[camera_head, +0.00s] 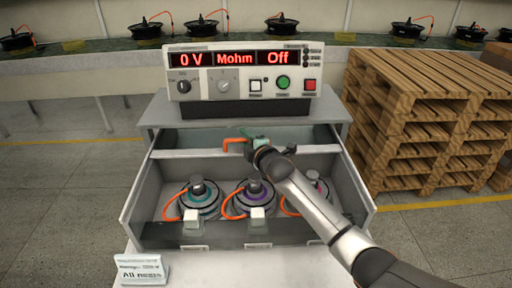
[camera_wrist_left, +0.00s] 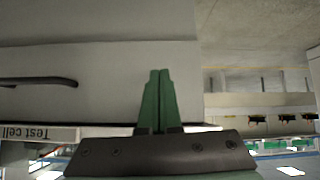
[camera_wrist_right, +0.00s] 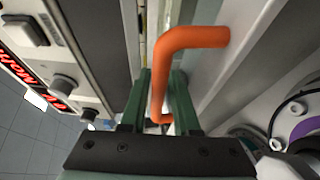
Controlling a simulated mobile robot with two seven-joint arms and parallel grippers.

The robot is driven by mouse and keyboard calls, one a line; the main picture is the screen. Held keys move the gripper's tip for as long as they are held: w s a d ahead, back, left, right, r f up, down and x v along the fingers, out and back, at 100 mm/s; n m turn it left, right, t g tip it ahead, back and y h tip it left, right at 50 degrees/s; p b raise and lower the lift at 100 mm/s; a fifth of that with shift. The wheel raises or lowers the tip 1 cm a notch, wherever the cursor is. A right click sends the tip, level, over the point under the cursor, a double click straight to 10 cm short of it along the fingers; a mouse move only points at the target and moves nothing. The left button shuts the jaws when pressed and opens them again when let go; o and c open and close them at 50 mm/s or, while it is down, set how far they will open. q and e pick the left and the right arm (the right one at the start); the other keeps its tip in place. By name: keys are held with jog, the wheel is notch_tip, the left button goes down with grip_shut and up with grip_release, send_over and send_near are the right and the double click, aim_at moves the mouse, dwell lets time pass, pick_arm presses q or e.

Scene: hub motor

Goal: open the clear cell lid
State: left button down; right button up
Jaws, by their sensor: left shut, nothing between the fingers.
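The test cell (camera_head: 140,205) is a grey box below the meter, with hub motors inside. An orange bent handle (camera_head: 232,143) sits at its back rail and also shows in the right wrist view (camera_wrist_right: 190,38). The clear lid itself is hard to make out. My right gripper (camera_head: 258,146) reaches over the cell to the handle. In the right wrist view its green fingers (camera_wrist_right: 159,95) are apart, with one leg of the handle between them; contact cannot be told. My left gripper (camera_wrist_left: 158,75) is shut and empty before a pale surface, outside the head view.
A meter (camera_head: 240,72) reading 0 V, Mohm and Off stands behind the cell. Motors with orange cables (camera_head: 200,200) fill the cell. Wooden pallets (camera_head: 430,120) are stacked at right. A small sign (camera_head: 140,270) stands at front left. A conveyor with motors runs behind.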

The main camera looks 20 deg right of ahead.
jog(key=p+v, duration=0.1)
jog(key=v, duration=1)
jog(key=shift+s, duration=0.2)
jog(key=shift+s, duration=0.1)
